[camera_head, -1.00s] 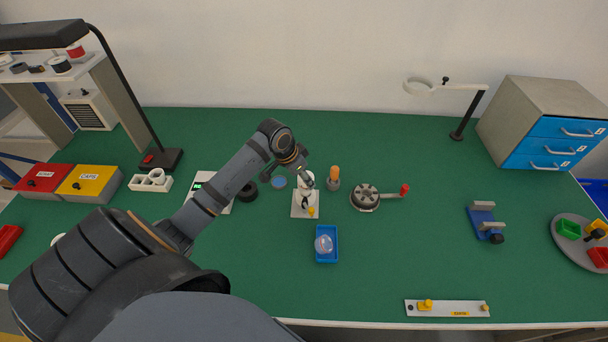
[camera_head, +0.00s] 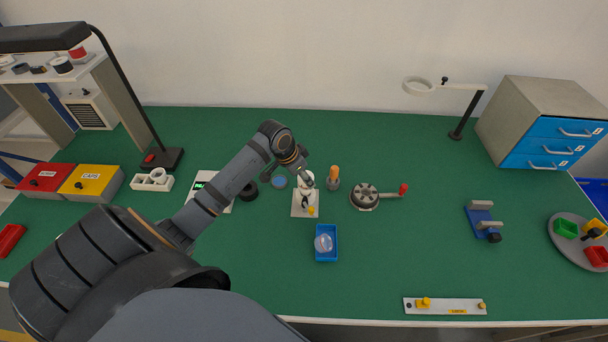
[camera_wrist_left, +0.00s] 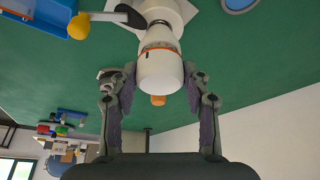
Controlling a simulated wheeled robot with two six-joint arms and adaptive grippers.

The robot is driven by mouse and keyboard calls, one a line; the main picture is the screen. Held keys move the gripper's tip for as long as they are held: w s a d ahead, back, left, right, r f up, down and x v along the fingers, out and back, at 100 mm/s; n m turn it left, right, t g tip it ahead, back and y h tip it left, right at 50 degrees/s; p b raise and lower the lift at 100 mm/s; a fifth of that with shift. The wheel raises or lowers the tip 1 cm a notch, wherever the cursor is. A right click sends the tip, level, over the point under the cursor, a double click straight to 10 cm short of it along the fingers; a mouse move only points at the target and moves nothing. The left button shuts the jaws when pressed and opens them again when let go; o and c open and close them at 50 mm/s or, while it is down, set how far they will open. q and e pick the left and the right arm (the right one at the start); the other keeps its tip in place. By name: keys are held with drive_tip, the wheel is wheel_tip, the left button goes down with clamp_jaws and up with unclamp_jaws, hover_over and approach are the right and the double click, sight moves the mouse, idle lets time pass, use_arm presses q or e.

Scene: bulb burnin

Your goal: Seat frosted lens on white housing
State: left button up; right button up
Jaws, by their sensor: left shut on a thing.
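The white housing (camera_wrist_left: 158,27) stands in a fixture on a white base plate (camera_head: 299,211), with a black lever and a yellow knob (camera_head: 311,211). An orange band (camera_wrist_left: 159,46) rings it. The frosted lens (camera_wrist_left: 160,72), a whitish rounded piece, is in line with the housing at the band; I cannot see a gap between them. My left gripper (camera_wrist_left: 160,76) is shut on the lens, one finger on each side. In the head view, the left gripper (camera_head: 304,173) is small and partly hidden at the fixture. My right gripper is not in view.
A blue tray (camera_head: 326,258) with a clear round piece stands in front of the fixture. An orange-topped piece (camera_head: 333,174) and a round device with a red-handled crank (camera_head: 366,196) stand to the right. The mat's front middle is mostly free.

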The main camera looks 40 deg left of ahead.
use_arm(q)
drive_tip(key=shift+f, duration=0.6)
idle(0.8)
drive_tip(key=o, duration=0.8)
drive_tip(key=shift+v, duration=6)
